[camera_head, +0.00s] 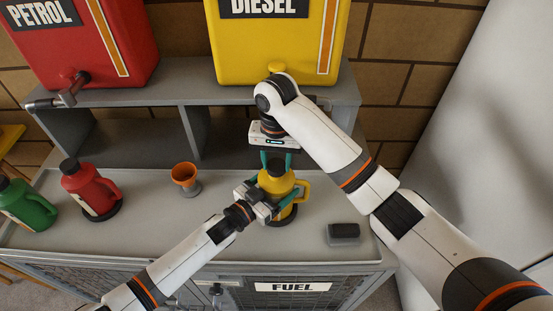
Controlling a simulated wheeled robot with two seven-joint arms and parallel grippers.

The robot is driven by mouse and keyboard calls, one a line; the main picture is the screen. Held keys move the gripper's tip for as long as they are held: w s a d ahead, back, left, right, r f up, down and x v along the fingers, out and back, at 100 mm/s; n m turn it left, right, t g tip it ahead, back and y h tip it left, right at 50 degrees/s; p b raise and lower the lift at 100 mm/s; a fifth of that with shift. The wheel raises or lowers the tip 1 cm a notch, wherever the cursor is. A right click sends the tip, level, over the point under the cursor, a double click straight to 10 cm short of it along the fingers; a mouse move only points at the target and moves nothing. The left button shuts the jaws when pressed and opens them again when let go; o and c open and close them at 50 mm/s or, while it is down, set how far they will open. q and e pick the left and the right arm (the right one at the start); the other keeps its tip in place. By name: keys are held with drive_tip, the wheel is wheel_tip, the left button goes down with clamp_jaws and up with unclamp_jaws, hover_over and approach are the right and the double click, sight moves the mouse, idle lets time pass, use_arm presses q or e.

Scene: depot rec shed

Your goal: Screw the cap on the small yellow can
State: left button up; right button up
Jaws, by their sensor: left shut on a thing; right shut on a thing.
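The small yellow can (278,187) stands upright on the grey bench top, with its handle to the right and a dark base under it. My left gripper (268,196) reaches in from the front left and is shut around the can's body. A black cap (274,166) sits at the can's mouth. My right gripper (276,158) comes down from above with its teal fingers on either side of the cap and is shut on it. Whether the cap's thread is engaged cannot be told from this view.
A red can (88,188) and a green can (25,204) stand at the left. An orange funnel (184,173) and a dark block (343,232) flank the can. A raised shelf (185,95) holds red petrol (95,45) and yellow diesel (270,52) tanks. A pale panel is at right.

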drive_tip(key=m, duration=2.2)
drive_tip(key=shift+w, duration=0.1)
drive_tip(key=o, duration=0.9)
drive_tip(key=shift+o, duration=0.2)
drive_tip(key=shift+r, duration=2.2)
